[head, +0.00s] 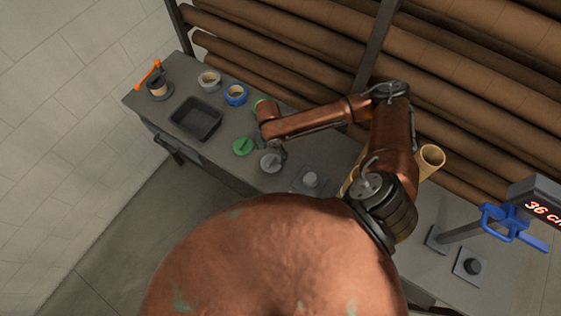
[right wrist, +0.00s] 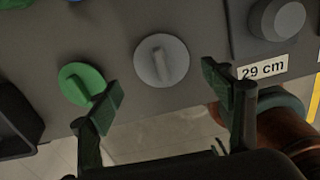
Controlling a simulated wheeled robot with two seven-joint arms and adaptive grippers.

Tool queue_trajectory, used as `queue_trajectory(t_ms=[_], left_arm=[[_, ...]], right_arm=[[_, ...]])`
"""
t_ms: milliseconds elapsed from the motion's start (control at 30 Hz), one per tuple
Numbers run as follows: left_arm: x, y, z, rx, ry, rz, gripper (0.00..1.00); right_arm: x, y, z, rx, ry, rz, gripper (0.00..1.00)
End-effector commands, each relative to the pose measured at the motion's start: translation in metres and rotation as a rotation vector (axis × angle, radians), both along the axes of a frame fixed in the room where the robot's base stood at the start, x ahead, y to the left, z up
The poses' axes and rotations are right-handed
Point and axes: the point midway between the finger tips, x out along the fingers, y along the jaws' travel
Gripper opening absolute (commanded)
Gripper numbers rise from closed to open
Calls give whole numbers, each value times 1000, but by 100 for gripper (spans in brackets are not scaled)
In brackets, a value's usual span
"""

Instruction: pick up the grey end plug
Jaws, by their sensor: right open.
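The grey end plug (head: 270,162) is a flat round disc with a raised bar grip, lying on the grey bench near its front edge. In the right wrist view the grey end plug (right wrist: 151,66) lies just beyond the fingertips, roughly centred between them. My right gripper (right wrist: 163,86) is open and empty, with its fingers apart on either side of the plug's line and not touching it. In the head view my right gripper (head: 274,147) is small and partly hidden by its arm, close to the plug. My left gripper is not in view.
A green end plug (right wrist: 82,84) lies left of the grey one, near my left finger. A grey knob block (right wrist: 277,19) labelled 29 cm stands right.

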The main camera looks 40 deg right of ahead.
Motion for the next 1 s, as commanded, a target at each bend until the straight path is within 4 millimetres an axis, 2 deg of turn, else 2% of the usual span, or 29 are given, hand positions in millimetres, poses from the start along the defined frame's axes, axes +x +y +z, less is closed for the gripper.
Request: queue_trajectory(t_ms=[333, 600, 900, 1000], left_arm=[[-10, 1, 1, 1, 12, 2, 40], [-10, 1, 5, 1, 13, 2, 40], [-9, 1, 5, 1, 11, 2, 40], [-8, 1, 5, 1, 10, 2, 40]], right_arm=[[-3, 0, -36, -3, 6, 2, 73], [-3, 3, -73, -4, 5, 1, 73], [-3, 2, -78, -4, 4, 1, 73], [-3, 2, -78, -4, 4, 1, 66]])
